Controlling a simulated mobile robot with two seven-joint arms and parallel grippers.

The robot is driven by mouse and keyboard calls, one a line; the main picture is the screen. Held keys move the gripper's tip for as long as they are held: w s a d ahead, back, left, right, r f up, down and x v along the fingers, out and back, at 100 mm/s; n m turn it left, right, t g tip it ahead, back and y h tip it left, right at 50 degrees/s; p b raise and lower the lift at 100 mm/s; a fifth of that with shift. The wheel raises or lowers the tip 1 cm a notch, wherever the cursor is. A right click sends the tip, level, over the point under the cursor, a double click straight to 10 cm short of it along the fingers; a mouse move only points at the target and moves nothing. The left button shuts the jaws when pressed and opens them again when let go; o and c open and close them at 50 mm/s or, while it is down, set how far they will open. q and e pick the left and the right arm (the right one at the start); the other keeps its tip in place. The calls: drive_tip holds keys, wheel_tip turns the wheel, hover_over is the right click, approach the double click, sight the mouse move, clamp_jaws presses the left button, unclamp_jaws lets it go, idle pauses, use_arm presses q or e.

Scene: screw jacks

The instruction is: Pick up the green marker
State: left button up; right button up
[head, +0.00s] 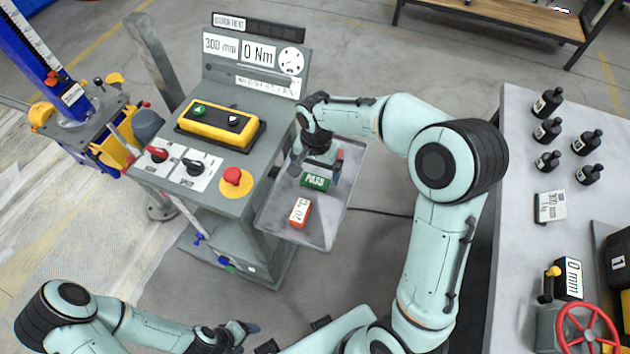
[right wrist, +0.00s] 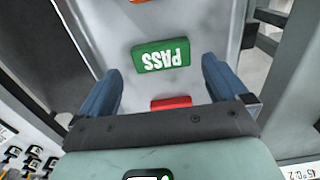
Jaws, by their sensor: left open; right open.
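The green marker (head: 315,181) is a small block lettered PASS, lying on the grey side tray (head: 265,222) of the console. My right gripper (head: 316,172) is over the tray, open and empty, pointing down at the marker. In the right wrist view the green marker (right wrist: 160,55) lies between and slightly beyond the two blue fingers, with space on both sides and no visible contact. My left gripper (head: 258,337) is open and empty at the bottom of the head view, well away from the tray.
An orange-red marker (head: 300,213) lies nearer on the tray. A red item (right wrist: 170,103) is partly hidden by my right gripper. The console carries a yellow button box (head: 220,123) and a red stop button (head: 235,178). A bench (head: 515,130) with several black bottles stands at right.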

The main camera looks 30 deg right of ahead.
sight(315, 180)
wheel_tip(315, 180, down, 3)
drive_tip(key=shift+a+f, duration=0.15)
drive_tip(key=shift+f, duration=0.05)
drive_tip(key=shift+c, duration=0.3)
drive_tip(key=c, duration=0.9)
drive_tip(key=shift+r, duration=0.15)
use_arm(q)
drive_tip(key=w+r+p, duration=0.2)
drive_tip(key=shift+w+r, duration=0.35)
use_arm(e)
wheel_tip(315, 180, up, 20)
drive_tip(key=shift+f, duration=0.15)
